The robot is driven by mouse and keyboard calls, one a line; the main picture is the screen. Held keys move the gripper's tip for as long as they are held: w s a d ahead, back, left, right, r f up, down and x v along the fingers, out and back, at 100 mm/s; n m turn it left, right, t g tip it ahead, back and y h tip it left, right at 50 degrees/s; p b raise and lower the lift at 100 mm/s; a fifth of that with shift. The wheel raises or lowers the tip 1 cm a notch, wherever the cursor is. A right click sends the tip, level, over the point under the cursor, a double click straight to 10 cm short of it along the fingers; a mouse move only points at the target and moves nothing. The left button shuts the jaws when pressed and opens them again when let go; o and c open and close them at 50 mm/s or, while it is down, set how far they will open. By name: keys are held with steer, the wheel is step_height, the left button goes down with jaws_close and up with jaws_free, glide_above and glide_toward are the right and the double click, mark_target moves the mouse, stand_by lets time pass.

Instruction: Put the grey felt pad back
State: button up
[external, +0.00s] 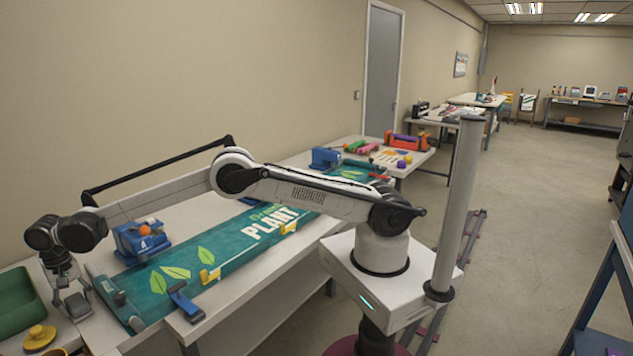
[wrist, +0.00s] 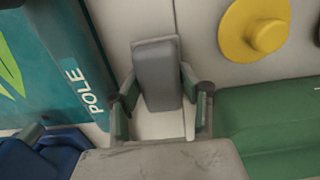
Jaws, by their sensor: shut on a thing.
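The grey felt pad (wrist: 157,72) is a small grey block seen between the two fingers of my gripper (wrist: 159,90) in the wrist view. The fingers are shut on its sides. In the external view my gripper (external: 73,301) points down at the near left end of the bench, beside the end of the teal banner. The pad is small and hard to make out there. Whether the pad touches the surface below cannot be told.
The teal banner (wrist: 50,50) lies left of the pad in the wrist view. A green tray (external: 14,301) and a yellow knobbed disc (external: 39,338) are close by. A blue clamp (external: 185,302) and a blue device (external: 142,243) with an orange ball stand along the banner.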

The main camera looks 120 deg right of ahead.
steer(key=shift+f, duration=0.1)
steer(key=o, duration=1.2)
